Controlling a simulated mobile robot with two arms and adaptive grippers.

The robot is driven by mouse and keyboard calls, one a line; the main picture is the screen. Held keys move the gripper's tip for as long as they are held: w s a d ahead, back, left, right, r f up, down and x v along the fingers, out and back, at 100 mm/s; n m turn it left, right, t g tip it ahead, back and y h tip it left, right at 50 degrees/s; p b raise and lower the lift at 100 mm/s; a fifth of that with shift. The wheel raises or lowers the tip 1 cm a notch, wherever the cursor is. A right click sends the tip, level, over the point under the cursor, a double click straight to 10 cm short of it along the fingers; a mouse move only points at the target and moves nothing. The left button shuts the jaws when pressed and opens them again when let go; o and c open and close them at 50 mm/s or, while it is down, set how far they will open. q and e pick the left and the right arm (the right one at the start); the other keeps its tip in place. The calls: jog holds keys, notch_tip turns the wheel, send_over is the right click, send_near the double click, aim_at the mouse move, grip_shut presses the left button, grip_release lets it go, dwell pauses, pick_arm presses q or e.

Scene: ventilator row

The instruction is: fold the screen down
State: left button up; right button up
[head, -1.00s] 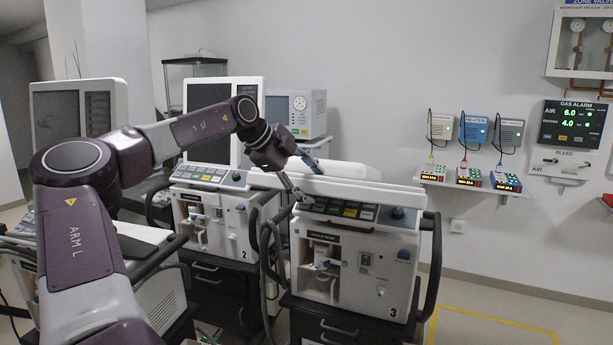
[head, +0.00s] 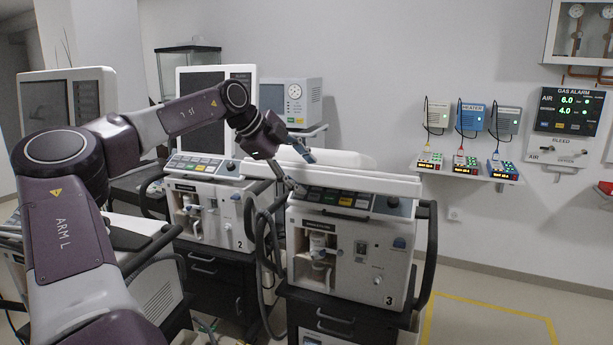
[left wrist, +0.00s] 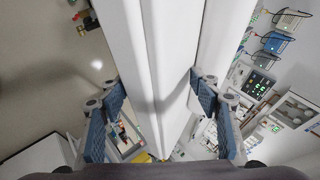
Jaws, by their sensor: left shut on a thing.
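The screen (head: 365,181) of the ventilator marked 3 (head: 350,255) is a white slab lying low and nearly flat over the button panel. I see it edge-on in the head view, and its display face is hidden. My left gripper (head: 297,170) is shut on the screen's edge, with one blue-padded finger above and the other below. In the left wrist view the white screen (left wrist: 155,60) runs between the two fingers of my left gripper (left wrist: 158,92). My right gripper is not in view.
Ventilator 2 (head: 205,212) stands to the left with its screen (head: 243,75) upright. Another upright screen (head: 65,95) is at the far left. A grey monitor (head: 291,98) stands behind. A wall shelf (head: 470,168) holds small devices. Floor at the right is clear.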

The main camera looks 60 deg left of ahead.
pick_arm(q)
jog(key=v, duration=1)
jog(key=shift+s, duration=0.4)
jog(key=shift+s+d+r, duration=0.1)
jog(key=shift+d+r, duration=0.05)
